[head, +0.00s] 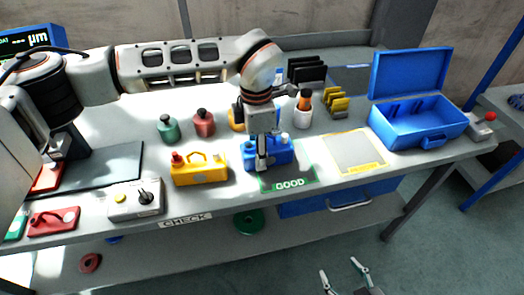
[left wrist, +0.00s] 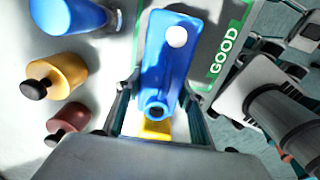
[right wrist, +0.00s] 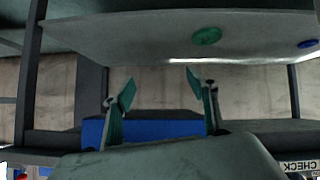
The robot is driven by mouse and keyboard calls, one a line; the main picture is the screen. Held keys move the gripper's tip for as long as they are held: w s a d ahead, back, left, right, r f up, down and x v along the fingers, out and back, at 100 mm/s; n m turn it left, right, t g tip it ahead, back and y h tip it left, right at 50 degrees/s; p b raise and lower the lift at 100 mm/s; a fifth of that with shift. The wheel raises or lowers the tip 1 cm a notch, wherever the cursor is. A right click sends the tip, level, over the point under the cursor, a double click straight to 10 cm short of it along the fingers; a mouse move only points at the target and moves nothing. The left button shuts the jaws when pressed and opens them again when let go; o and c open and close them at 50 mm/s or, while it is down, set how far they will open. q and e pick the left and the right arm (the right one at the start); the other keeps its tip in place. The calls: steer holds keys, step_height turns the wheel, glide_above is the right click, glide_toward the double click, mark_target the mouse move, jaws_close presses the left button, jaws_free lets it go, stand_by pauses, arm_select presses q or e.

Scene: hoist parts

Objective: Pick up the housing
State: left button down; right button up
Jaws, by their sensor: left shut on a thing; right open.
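A blue housing (head: 284,152) is at the far edge of the green-framed GOOD mat (head: 292,184) on the bench. In the left wrist view the blue housing (left wrist: 170,58) shows a pale round spot and a round opening. My left gripper (head: 262,163) points down and is shut on this housing, with a finger on each side. I cannot tell whether the housing touches the bench. My right gripper (head: 345,277) is open and empty, low in front of the bench; its spread fingers also show in the right wrist view (right wrist: 160,90).
A yellow housing (head: 200,170) stands to the left, and a red one (head: 53,221) lies further left. Green (head: 168,128) and red (head: 204,123) knobbed pieces stand behind. An open blue case (head: 415,125) is at the right. The yellow-framed mat (head: 357,152) is empty.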

arm_select(q)
step_height(320, 180, up, 20)
steer(key=p, duration=0.2)
stand_by(0.4)
